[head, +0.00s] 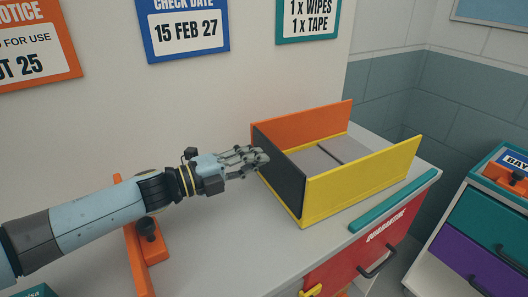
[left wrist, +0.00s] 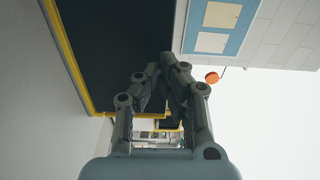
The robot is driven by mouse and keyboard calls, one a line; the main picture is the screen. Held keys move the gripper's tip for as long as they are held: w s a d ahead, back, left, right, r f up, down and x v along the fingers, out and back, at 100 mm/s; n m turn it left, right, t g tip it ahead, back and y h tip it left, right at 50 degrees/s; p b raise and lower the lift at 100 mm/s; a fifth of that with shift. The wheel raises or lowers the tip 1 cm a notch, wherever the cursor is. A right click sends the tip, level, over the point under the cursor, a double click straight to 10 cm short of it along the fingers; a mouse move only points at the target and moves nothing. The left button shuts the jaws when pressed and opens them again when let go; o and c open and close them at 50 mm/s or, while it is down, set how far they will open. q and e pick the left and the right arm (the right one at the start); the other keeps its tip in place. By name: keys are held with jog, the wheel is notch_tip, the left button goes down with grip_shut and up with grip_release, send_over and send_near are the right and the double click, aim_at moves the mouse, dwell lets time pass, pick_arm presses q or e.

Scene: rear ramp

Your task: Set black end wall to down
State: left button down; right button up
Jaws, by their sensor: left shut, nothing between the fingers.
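The black end wall (head: 281,178) stands up at the left end of a box on the grey counter, between an orange side wall (head: 310,128) and a yellow side wall (head: 365,182). My left gripper (head: 264,159) is shut and empty, with its fingertips at the outer face of the black wall, overlapping it in the head view. I cannot tell whether they touch. In the left wrist view, the shut fingers (left wrist: 168,62) show in front of a dark panel (left wrist: 110,45) with a yellow edge. My right gripper is not in view.
The box's grey floor (head: 320,155) shows bare. A teal strip (head: 393,200) runs along the counter's front edge, above a red drawer (head: 365,245). An orange bracket with a black knob (head: 147,230) lies below my left arm.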

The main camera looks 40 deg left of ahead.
pick_arm(q)
jog(key=shift+x, duration=0.9)
jog(key=shift+w+d, duration=0.1)
jog(key=shift+w, duration=0.05)
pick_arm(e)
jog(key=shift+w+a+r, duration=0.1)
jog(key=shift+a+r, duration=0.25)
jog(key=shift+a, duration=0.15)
pick_arm(q)
jog(key=shift+w+d, duration=0.1)
jog(key=shift+w, duration=0.1)
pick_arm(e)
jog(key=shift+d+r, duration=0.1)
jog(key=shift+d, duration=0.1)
